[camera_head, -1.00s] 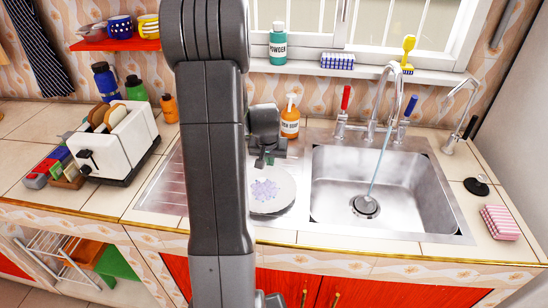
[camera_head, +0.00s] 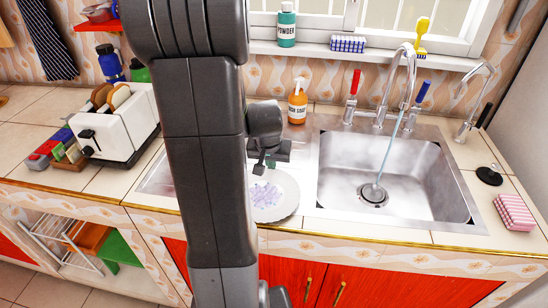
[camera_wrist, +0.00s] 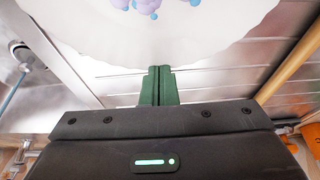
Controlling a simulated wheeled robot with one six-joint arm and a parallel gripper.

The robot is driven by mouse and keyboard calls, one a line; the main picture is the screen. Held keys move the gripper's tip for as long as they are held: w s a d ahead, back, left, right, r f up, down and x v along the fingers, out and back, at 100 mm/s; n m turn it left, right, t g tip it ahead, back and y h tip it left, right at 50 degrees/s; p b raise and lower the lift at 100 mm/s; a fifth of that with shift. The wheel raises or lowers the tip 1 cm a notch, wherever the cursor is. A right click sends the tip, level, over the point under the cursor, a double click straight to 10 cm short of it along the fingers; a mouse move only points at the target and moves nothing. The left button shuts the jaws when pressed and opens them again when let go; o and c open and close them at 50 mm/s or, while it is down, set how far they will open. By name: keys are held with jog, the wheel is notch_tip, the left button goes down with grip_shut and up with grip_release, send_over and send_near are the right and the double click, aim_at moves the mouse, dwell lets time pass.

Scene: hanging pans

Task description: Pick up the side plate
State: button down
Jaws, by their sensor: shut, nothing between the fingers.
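The side plate (camera_head: 283,201) is white with a purple and blue floral pattern. It lies on the drainboard left of the sink basin, partly hidden by my arm in the head view. In the wrist view the plate (camera_wrist: 225,25) fills the top, its scalloped near edge by the fingertips. My gripper (camera_head: 259,168) is at the plate's far edge in the head view. Its green fingers (camera_wrist: 159,72) are pressed together and empty. I cannot tell whether they touch the plate.
The steel sink (camera_head: 385,180) has running water from its tap (camera_head: 409,90). An orange soap bottle (camera_head: 297,102) stands behind the gripper. A white toaster (camera_head: 118,122) is on the left, a pink sponge (camera_head: 515,212) on the right. The window sill (camera_head: 390,56) holds several items.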

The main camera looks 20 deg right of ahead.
aim_at(269, 181)
jog(key=shift+s+a+b, duration=0.2)
jog(key=shift+s+a, duration=0.15)
jog(key=shift+s, duration=0.45)
jog(key=shift+s+a+b, duration=0.2)
jog(key=shift+s+a, duration=0.2)
jog(key=shift+s, duration=0.35)
jog(key=shift+s+a+b, duration=0.2)
jog(key=shift+s+a, duration=0.15)
jog(key=shift+s, duration=0.45)
